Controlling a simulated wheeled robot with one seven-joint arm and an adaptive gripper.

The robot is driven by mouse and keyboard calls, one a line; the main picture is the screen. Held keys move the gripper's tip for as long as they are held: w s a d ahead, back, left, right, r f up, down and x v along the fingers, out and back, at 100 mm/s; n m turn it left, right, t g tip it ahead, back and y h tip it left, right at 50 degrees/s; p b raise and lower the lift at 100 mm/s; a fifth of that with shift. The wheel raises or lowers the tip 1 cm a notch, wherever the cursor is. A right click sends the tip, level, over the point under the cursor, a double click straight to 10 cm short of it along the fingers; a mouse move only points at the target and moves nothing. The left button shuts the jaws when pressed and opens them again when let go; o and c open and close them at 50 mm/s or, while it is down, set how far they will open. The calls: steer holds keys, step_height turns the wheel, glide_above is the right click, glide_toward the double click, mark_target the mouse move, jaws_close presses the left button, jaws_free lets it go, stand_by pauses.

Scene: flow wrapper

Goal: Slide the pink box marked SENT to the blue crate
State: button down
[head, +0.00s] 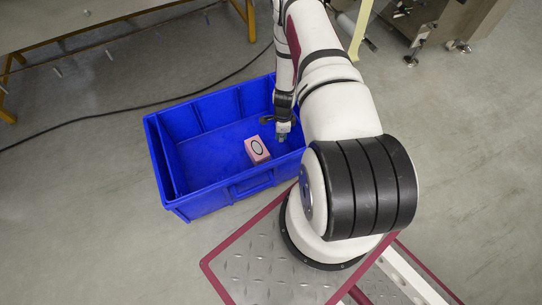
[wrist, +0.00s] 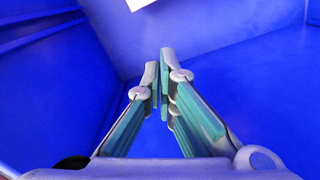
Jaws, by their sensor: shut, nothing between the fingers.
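The blue crate (head: 210,201) stands on the floor in the head view, open at the top. A small pink box (head: 257,151) with a dark ring on its pale upper face is inside it, near the front wall and right of the middle. I cannot read the word SENT on it. My gripper (head: 283,136) points down at the crate's right part, just right of the box and apart from it in the picture. In the wrist view my gripper (wrist: 165,62) has its fingertips together with nothing between them. Blue crate walls (wrist: 50,85) surround it there.
A wooden-edged table (head: 60,25) stands at the upper left, and a dark cable (head: 110,115) runs across the floor behind the crate. Metal machinery (head: 450,25) stands at the upper right. The crate's left part is empty.

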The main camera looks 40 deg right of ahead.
mark_target(258, 153)
steer(key=shift+m, duration=0.3)
steer(key=f+b, duration=0.1)
steer(key=f, duration=0.3)
steer(key=s+f+b, duration=0.1)
steer(key=f+b, duration=0.1)
steer(key=f, duration=0.2)
steer(key=f+b, duration=0.1)
steer(key=f, duration=0.3)
steer(key=shift+s+f+b, duration=0.15)
steer(key=shift+f+b, duration=0.2)
steer(key=shift+w+a+f+b, duration=0.2)
steer(key=shift+w+a+b, duration=0.4)
steer(key=shift+w+a, duration=0.45)
steer(key=shift+w+a+r, duration=0.1)
steer(key=shift+w+a, duration=0.15)
steer(key=shift+a, duration=0.25)
